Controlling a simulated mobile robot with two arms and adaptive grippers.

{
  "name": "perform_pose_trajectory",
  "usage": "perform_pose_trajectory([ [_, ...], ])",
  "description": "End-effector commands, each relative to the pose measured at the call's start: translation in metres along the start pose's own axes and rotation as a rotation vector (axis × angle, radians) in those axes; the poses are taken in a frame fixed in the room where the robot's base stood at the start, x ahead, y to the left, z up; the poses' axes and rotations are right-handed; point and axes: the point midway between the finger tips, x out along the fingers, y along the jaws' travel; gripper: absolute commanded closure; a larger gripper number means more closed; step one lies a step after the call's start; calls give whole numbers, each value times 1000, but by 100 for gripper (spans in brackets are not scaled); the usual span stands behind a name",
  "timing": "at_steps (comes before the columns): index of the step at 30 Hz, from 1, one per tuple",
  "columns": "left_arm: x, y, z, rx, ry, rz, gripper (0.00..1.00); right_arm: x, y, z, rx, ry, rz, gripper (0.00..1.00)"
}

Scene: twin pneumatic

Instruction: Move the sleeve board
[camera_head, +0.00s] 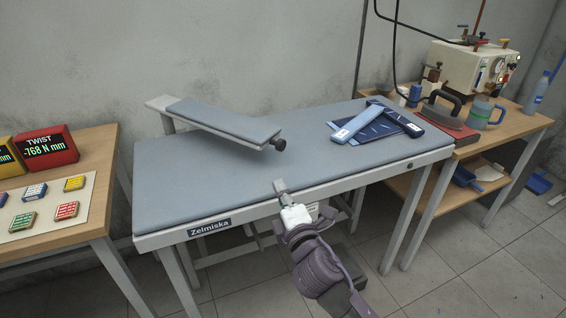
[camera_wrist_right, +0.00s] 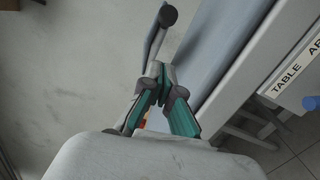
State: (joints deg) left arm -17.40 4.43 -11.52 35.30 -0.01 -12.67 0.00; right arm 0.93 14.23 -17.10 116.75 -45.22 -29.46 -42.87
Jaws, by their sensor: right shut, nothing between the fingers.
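The sleeve board (camera_head: 222,119) is a narrow, blue-grey padded board above the left half of the ironing table (camera_head: 180,200). Its raised far-left end sits on a pale support (camera_head: 166,122). A dark round knob (camera_head: 279,144) is at its right end. My right gripper (camera_head: 281,187) is over the table's front edge, in front of the knob and apart from it. In the right wrist view my gripper (camera_wrist_right: 165,72) is shut and empty, and a dark ball-shaped knob (camera_wrist_right: 168,15) shows beyond the fingertips. My left gripper is not in view.
A side table at right holds an iron (camera_head: 442,112), a blue mug (camera_head: 482,114) and a steam unit (camera_head: 470,70). At left a wooden table (camera_head: 95,150) holds displays and small boxes. The table's middle is clear.

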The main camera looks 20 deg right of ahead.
Motion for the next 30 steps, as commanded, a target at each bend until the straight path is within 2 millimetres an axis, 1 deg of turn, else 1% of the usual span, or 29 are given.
perform_pose_trajectory([
  [1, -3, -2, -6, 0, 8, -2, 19, 12, 3, 0, 0, -1, 2, 100],
  [5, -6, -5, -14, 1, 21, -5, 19, 40, 2, 0, 2, 0, 2, 100],
  [9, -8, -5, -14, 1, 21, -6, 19, 70, 2, 0, 2, 0, 1, 100],
  [11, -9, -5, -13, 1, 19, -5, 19, 81, 2, 0, 3, 1, 1, 100],
  [12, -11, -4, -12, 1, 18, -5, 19, 85, 2, 8, 0, 0, -1, 100],
  [15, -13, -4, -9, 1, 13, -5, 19, 94, 1, 18, 2, 0, -1, 100],
  [19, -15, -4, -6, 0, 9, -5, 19, 102, 0, 25, 3, 1, -2, 100],
  [30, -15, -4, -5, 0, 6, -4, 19, 105, -1, 28, 5, 2, -1, 100],
])
